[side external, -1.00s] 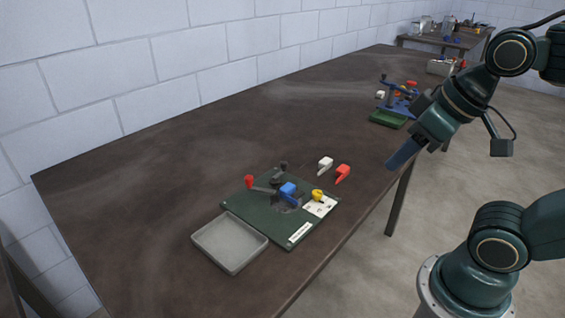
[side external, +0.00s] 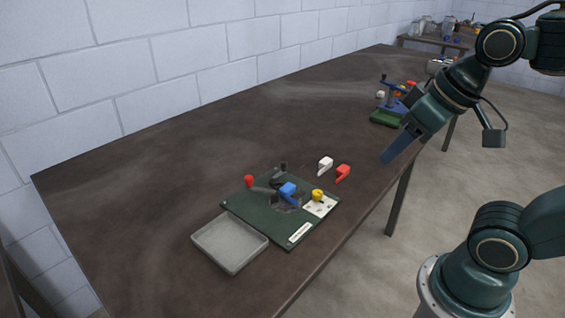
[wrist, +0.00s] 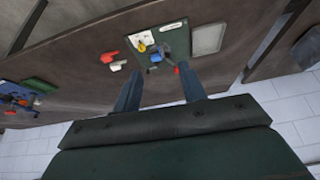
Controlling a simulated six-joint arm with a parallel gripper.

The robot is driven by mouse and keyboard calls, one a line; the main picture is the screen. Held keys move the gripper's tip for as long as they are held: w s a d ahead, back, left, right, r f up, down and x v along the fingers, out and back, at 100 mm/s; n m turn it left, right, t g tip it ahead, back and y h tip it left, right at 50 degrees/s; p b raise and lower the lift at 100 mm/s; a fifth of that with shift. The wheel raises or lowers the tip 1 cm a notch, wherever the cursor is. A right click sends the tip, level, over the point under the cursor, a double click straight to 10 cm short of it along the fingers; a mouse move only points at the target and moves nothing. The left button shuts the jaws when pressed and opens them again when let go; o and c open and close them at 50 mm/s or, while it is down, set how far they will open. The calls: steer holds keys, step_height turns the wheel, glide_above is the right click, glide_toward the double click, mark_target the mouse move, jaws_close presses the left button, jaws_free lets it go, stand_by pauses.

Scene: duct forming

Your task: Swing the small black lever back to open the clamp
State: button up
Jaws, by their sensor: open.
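The clamp fixture sits on a dark green board (side external: 262,224) on the table; the board also shows in the wrist view (wrist: 178,40). A small black lever (side external: 283,168) stands at the back of the fixture, close to a grey arm with a red knob (side external: 249,181). A blue piece (side external: 288,189) and a yellow knob (side external: 318,195) are on the board. My gripper (side external: 386,160) is open and empty, in the air near the table's front edge, to the right of the board and apart from it. In the wrist view its two fingers (wrist: 160,92) stand wide apart. The lever is too small to make out there.
A grey tray (side external: 230,243) lies to the left of the board. A white piece (side external: 325,163) and a red piece (side external: 343,172) lie behind it on the right. A blue fixture (side external: 398,103) and a green tray (side external: 386,118) stand farther along. The table's left part is clear.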

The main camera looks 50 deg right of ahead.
steer(key=w+d+r+m+g, duration=0.1)
steer(key=w+d+r+m, duration=0.15)
steer(key=w, duration=0.65)
steer(key=m+g, duration=0.4)
steer(key=m, duration=0.7)
glide_above(284, 162)
step_height(284, 162, down, 12)
steer(key=shift+f+n, duration=0.1)
steer(key=shift+n, duration=0.15)
steer(key=shift+f, duration=0.1)
steer(key=shift+a+f, duration=0.1)
steer(key=shift+f, duration=6.7)
